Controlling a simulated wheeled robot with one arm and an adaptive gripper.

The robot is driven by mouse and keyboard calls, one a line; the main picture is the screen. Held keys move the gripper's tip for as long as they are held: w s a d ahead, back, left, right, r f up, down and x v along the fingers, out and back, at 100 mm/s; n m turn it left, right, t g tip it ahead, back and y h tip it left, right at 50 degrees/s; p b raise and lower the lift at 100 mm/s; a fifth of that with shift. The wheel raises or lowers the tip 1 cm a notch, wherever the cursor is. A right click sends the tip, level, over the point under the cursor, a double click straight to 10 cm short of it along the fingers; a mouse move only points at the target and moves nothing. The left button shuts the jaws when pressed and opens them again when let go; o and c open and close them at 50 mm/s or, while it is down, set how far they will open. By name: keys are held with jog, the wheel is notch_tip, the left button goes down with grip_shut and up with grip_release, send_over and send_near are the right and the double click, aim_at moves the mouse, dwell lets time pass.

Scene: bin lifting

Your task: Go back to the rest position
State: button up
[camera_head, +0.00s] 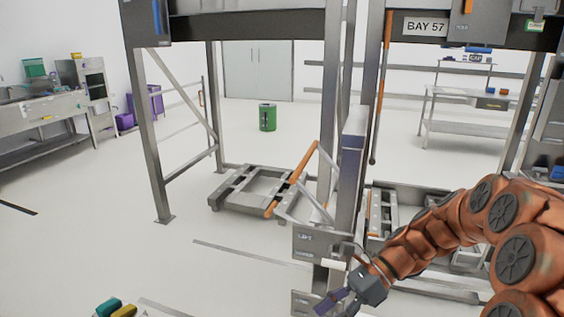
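My orange arm comes in from the right edge and reaches down to the left. My gripper (338,301) is at the bottom centre, pointing down and left. Its dark body and purplish fingers are small and partly cut by the bottom edge, so I cannot tell how far apart they are. I see nothing clearly held in it. It appears in front of the foot of a grey rack post with a metal box (320,240).
A steel rack with a "BAY 57" sign (425,27) stands ahead. A pallet-like frame (250,190) with an orange handle sits under it. A green bin (267,117) stands behind. Teal (108,307) and yellow items show at the bottom left. The left floor is mostly clear.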

jog(key=s+d+r+n+t+h+p, duration=0.1)
jog(key=s+d+n+h, duration=0.1)
jog(key=s+n, duration=0.4)
jog(key=s+d+r+n+t+h+p, duration=0.1)
jog(key=s+d+r+n+h, duration=0.1)
jog(key=s+n+h, duration=0.3)
jog(key=s+d+r+n+h+p, duration=0.1)
jog(key=s+d+n+h, duration=0.3)
jog(key=s+n, duration=0.3)
jog(key=shift+s+d+r+t, duration=0.25)
jog(key=shift+s+r+t, duration=0.15)
jog(key=shift+s, duration=1.65)
jog(key=shift+c, duration=0.2)
